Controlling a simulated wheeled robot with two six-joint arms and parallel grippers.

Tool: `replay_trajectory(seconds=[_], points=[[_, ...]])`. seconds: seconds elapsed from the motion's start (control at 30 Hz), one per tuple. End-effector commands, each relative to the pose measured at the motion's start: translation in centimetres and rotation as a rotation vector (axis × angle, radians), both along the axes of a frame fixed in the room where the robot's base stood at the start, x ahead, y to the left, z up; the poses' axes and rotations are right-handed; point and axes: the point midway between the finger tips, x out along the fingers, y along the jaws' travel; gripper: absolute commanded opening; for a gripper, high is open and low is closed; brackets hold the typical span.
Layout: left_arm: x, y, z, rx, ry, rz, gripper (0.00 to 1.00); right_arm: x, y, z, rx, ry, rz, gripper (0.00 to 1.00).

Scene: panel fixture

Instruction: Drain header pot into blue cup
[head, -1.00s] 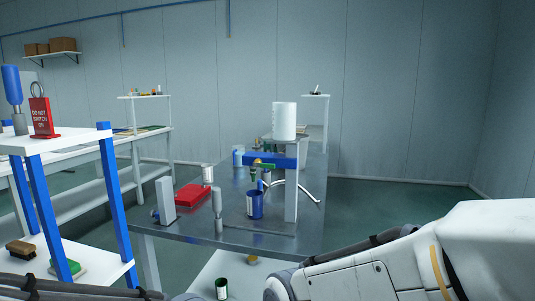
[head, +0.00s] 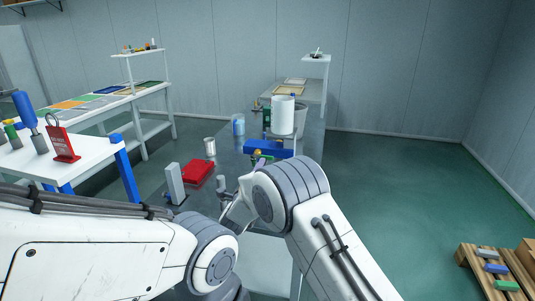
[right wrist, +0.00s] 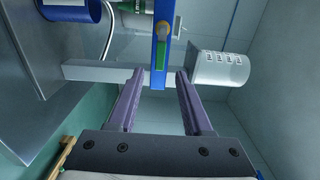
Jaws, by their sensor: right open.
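The white header pot (head: 283,115) stands on top of the fixture, above a blue crossbar (head: 268,149). The pot also shows in the right wrist view (right wrist: 220,68). A valve with a green lever (right wrist: 160,56) sits on the crossbar. My right gripper (right wrist: 160,72) is open, its purple fingers to either side of the lever's end, with gaps at both sides. In the head view, the right gripper (head: 259,164) is partly hidden by its own arm. The blue cup (right wrist: 76,9) shows at the upper left of the wrist view; my arm hides it in the head view. My left gripper is out of view.
A red case (head: 198,172), a grey upright block (head: 175,183) and a metal can (head: 210,146) stand on the metal table left of the fixture. A white post (right wrist: 105,73) carries the crossbar. A pallet (head: 490,270) lies on the floor at right.

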Motion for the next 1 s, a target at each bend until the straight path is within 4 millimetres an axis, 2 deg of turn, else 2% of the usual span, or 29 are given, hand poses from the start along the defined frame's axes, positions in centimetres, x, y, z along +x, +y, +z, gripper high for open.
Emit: replay_trajectory(seconds=[0.2, 0.4, 0.63, 0.93, 0.97, 1.0], points=[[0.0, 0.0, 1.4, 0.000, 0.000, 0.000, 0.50, 4.1, -1.2, 0.2, -0.002, 0.001, -0.001, 0.50], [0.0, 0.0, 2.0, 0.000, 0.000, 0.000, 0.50, 6.9, -1.9, 0.1, -0.002, 0.001, 0.001, 0.50], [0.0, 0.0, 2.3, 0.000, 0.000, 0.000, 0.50, 8.3, -2.2, 0.0, -0.004, 0.002, 0.003, 0.50], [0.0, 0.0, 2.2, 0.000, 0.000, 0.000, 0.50, 8.4, -2.2, 0.0, -0.005, 0.002, 0.003, 0.50], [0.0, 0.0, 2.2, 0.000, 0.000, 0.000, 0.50, 8.4, -2.2, 0.0, -0.005, 0.002, 0.003, 0.42], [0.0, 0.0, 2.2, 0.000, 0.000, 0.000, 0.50, 8.4, -2.2, 0.0, -0.005, 0.002, 0.003, 0.27]])
